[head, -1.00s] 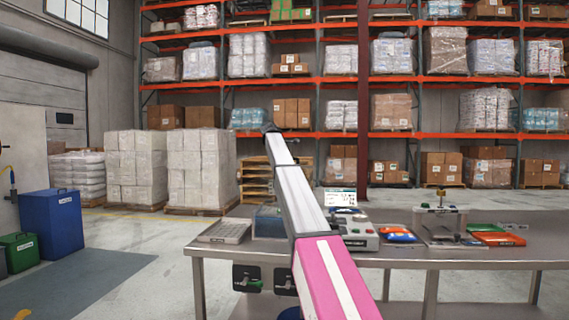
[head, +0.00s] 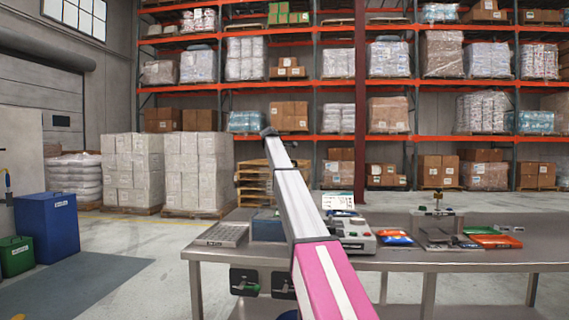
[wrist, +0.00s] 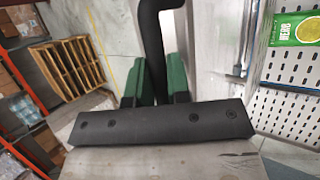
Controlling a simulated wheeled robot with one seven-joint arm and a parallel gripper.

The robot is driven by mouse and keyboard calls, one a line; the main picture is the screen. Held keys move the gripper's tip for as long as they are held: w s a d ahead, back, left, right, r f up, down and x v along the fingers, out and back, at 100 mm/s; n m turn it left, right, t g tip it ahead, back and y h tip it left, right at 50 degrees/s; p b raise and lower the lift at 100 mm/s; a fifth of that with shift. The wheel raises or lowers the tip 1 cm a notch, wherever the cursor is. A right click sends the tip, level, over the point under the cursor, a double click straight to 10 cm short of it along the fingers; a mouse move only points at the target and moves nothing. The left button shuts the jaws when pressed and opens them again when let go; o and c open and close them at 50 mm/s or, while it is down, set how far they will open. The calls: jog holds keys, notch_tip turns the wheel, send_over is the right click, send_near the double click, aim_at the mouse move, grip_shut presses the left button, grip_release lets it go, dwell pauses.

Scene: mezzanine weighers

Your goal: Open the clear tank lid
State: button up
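In the wrist view, my gripper (wrist: 157,58) has its two green fingers close on either side of a thick black bar (wrist: 152,30). The bar bends right at the top, like a handle. The fingers look shut on it; the contact itself is partly hidden. A pale panel (wrist: 208,45) stands just right of the bar; I cannot tell if it is the clear lid. In the head view, my arm hides my gripper. A blue-grey box (head: 267,226) stands left of the arm on the table, and a clear-walled object (head: 450,224) stands at right. Neither lid's position is clear.
In the wrist view, a green packet (wrist: 297,28) lies by perforated panels (wrist: 290,105). Open floor (head: 130,240) lies left.

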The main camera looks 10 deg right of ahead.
jog(key=o, duration=0.3)
jog(key=shift+o, duration=0.2)
jog(key=v, duration=1)
jog(key=shift+s+r, duration=0.15)
jog(key=shift+r, duration=0.2)
jog(key=shift+a, duration=0.15)
